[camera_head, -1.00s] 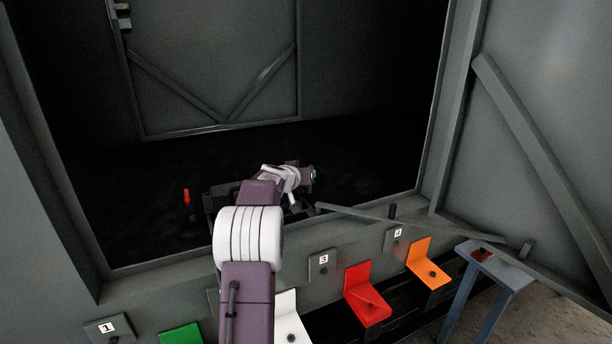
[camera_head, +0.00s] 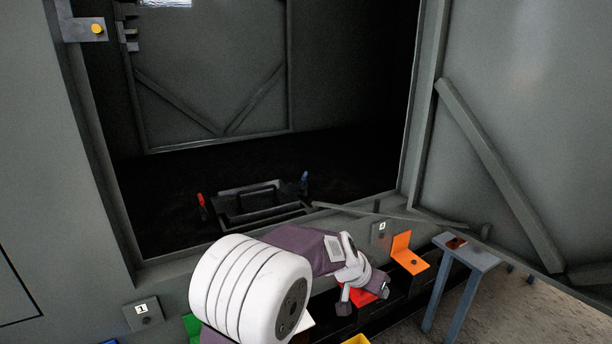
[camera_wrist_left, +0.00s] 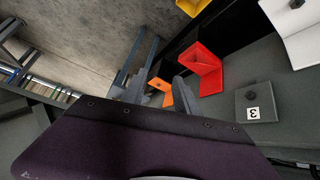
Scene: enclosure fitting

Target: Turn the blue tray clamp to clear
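The blue tray clamp (camera_head: 304,182) stands upright at the right end of the dark tray (camera_head: 228,219) inside the enclosure. A red clamp (camera_head: 201,203) stands at the tray's left end. My left gripper (camera_head: 364,299) is outside the opening, low in front of the red bracket, to the right of and nearer than the blue clamp. Its fingers look apart with nothing between them. The left wrist view shows the finger tips (camera_wrist_left: 156,92) near the brackets; the blue clamp is not visible there. My right gripper is not in view.
An orange bracket (camera_head: 408,254) and a red bracket (camera_wrist_left: 204,70) sit along the front ledge. A blue-grey stand (camera_head: 470,252) is at the right. The open door (camera_head: 510,130) bounds the right side. A bar (camera_head: 375,211) lies near the opening's lower right corner.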

